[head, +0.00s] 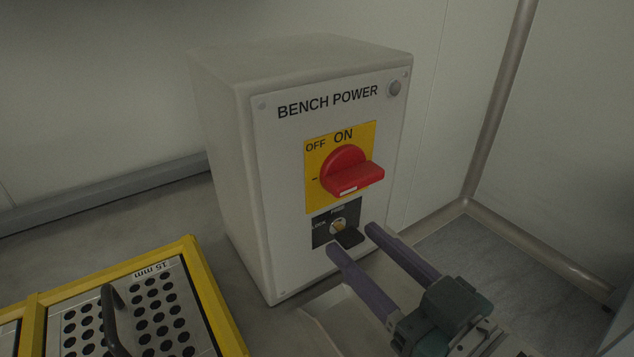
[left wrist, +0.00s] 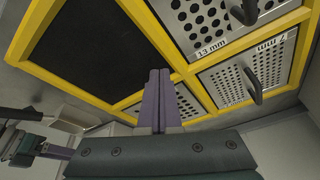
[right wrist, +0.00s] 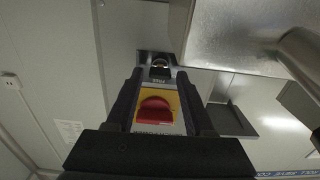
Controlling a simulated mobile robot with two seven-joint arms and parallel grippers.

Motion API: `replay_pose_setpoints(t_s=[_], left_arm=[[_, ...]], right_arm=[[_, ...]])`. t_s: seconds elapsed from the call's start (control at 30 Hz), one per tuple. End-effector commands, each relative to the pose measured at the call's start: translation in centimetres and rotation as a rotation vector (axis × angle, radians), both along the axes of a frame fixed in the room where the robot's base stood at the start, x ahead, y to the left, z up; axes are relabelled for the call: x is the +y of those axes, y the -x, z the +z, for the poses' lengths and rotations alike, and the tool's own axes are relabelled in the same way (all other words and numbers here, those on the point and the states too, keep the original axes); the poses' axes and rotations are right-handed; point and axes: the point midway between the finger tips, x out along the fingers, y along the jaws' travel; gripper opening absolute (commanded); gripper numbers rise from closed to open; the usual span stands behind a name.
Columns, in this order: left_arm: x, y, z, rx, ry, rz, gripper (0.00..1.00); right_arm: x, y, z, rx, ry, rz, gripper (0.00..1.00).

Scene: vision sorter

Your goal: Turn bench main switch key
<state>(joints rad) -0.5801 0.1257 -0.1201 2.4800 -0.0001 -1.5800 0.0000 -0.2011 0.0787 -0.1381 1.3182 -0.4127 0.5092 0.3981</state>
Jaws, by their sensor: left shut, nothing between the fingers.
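The grey-white BENCH POWER box (head: 330,105) stands on the bench. Its red rotary switch (head: 345,168) sits on a yellow plate under OFF and ON labels. Below it is a black key plate (head: 320,236) with a black-headed key (head: 349,238) in its lock. My right gripper (head: 352,238) is open, its fingers either side of the key in the picture; contact cannot be told. The right wrist view shows the key (right wrist: 160,66) between the fingertips and the red switch (right wrist: 155,108) behind. My left gripper (left wrist: 159,72) is shut and empty by the yellow-framed rack.
A yellow-framed rack (head: 207,285) with perforated metal trays (head: 183,267) and black handles lies at the lower left. The left wrist view shows more trays (left wrist: 222,85) and a dark panel. Walls close in behind the box. A rail (head: 480,120) runs up the corner.

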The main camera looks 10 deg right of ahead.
Motion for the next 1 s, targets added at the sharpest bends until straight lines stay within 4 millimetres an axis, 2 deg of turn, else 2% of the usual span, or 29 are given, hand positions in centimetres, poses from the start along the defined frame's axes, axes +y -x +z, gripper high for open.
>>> replay_pose_setpoints(t_s=[0.1, 0.4, 0.47, 0.8, 1.0], left_arm=[[0.0, 0.0, 0.0, 0.000, 0.001, 0.001, 0.00], [-0.2, 0.0, 0.2, 0.000, 0.009, 0.005, 0.00], [-0.3, 0.0, 0.3, 0.000, 0.009, 0.006, 0.00], [-0.3, 0.0, 1.1, -0.001, 0.010, 0.006, 0.00], [-0.2, 0.0, 1.1, 0.000, 0.008, 0.005, 0.00]], right_arm=[[0.0, 0.0, 0.0, 0.000, -0.001, 0.000, 0.65], [-0.2, 0.5, 0.0, 0.002, 0.000, 0.000, 0.65], [-0.5, 1.2, 0.0, 0.004, -0.001, 0.000, 0.65], [-2.7, 7.4, 0.0, 0.004, -0.001, 0.000, 0.65], [-3.3, 9.2, 0.0, 0.001, 0.000, 0.000, 0.65]])
